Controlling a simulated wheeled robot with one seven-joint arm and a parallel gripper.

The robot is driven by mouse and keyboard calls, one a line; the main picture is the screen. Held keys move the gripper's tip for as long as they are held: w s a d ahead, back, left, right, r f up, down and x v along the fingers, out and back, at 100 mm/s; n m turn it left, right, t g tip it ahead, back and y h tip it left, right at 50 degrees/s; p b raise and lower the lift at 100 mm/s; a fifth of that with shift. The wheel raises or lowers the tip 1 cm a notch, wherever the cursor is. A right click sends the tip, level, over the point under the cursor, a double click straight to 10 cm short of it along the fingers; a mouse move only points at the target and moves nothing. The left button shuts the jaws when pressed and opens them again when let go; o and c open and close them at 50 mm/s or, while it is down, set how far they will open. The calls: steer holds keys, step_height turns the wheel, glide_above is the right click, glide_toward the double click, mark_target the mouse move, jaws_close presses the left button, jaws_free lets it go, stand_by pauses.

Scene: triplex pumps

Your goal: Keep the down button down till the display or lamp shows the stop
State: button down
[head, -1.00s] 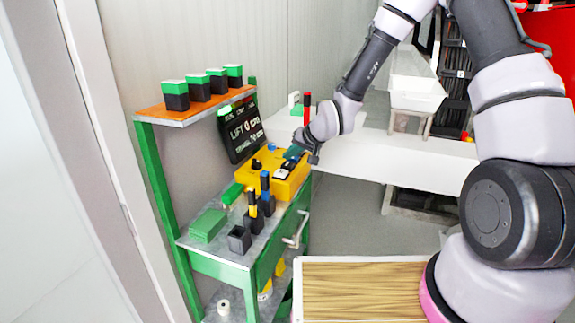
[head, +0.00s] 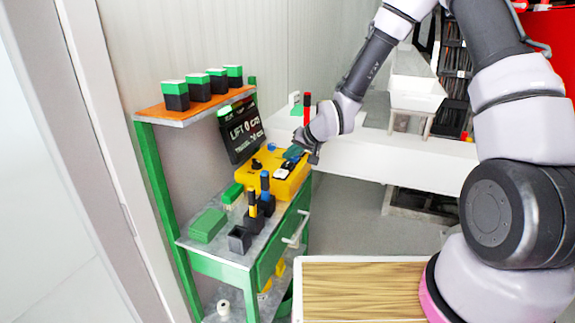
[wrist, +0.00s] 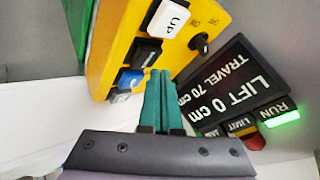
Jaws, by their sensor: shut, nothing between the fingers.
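The yellow control box (head: 262,178) stands on the green cart. In the wrist view its face (wrist: 120,40) carries a white UP button (wrist: 168,18), a black button (wrist: 147,52) below it, and a blue-marked button (wrist: 128,80). My gripper (wrist: 160,72) is shut and empty, its teal fingertips at the black button's edge. I cannot tell whether the button is pressed, and its label is not readable. The display (wrist: 235,90) reads LIFT 0 cm, TRAVEL 70 cm. The green RUN lamp (wrist: 284,119) is lit; the LIMIT lamp (wrist: 243,131) looks dim.
A black knob (wrist: 200,43) sits beside the UP button. The cart top (head: 225,245) holds a green box (head: 208,225) and dark holders with blue and yellow handles (head: 266,190). A shelf (head: 195,108) with several green-topped blocks stands above. A white bench (head: 400,160) lies behind.

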mark_target(289, 166)
stand_by(0.3)
steer(key=shift+f, duration=0.4)
steer(key=shift+f, duration=0.55)
stand_by(1.7)
steer(key=shift+r, duration=0.1)
stand_by(1.6)
steer(key=shift+r, duration=0.85)
steer(key=shift+r, duration=2.55)
